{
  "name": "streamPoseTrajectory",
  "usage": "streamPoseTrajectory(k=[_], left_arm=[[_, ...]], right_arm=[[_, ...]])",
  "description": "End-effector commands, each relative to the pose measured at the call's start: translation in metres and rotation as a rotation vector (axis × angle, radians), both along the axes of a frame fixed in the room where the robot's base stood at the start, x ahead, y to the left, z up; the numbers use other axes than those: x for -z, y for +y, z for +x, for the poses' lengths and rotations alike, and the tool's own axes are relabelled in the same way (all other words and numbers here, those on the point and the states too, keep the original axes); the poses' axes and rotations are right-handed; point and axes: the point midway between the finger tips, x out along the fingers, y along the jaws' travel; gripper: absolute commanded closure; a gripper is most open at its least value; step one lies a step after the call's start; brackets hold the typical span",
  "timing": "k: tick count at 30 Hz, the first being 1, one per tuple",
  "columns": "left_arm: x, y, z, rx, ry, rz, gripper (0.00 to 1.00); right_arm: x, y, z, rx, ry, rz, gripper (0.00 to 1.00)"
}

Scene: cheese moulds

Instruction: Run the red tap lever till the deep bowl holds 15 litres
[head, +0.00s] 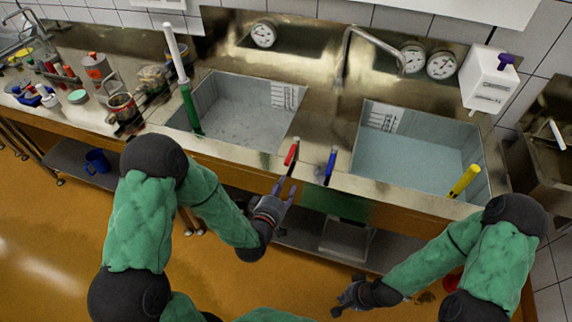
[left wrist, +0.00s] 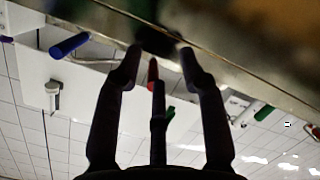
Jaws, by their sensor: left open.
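The red tap lever (head: 291,154) stands at the sink's front edge, left of a blue lever (head: 330,166). My left gripper (head: 283,187) is open just below and in front of the red lever. In the left wrist view, the red lever (left wrist: 153,73) shows between the spread fingers (left wrist: 157,68); I cannot tell whether they touch it. The sink has a left bowl (head: 240,115) and a right bowl (head: 420,165), each with a marked scale on its back wall. I cannot read the scales or tell which is deeper. My right gripper (head: 350,293) is low in front of the counter; its opening is unclear.
A swivel spout (head: 372,42) rises behind the divider between the bowls. A green-and-white tool (head: 184,90) leans in the left bowl, and a yellow handle (head: 464,181) stands at the right bowl. Dial gauges (head: 263,34) line the back. Pots and jars crowd the left counter.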

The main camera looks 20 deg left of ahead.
Motion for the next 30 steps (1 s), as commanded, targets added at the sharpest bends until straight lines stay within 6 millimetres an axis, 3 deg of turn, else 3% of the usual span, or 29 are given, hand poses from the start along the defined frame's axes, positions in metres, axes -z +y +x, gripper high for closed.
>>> streamPoseTrajectory(k=[6,11,30], left_arm=[[-0.036,0.007,0.000,-0.046,-0.182,-0.072,0.59],[-0.043,0.008,0.004,-0.052,-0.212,-0.086,0.59],[-0.042,0.005,0.097,-0.052,-0.209,-0.085,0.59]], right_arm=[[0.010,0.000,0.000,0.000,0.000,0.000,1.00],[0.011,0.000,0.000,0.000,0.000,0.000,1.00],[0.026,0.000,0.000,0.000,0.000,0.000,1.00]])
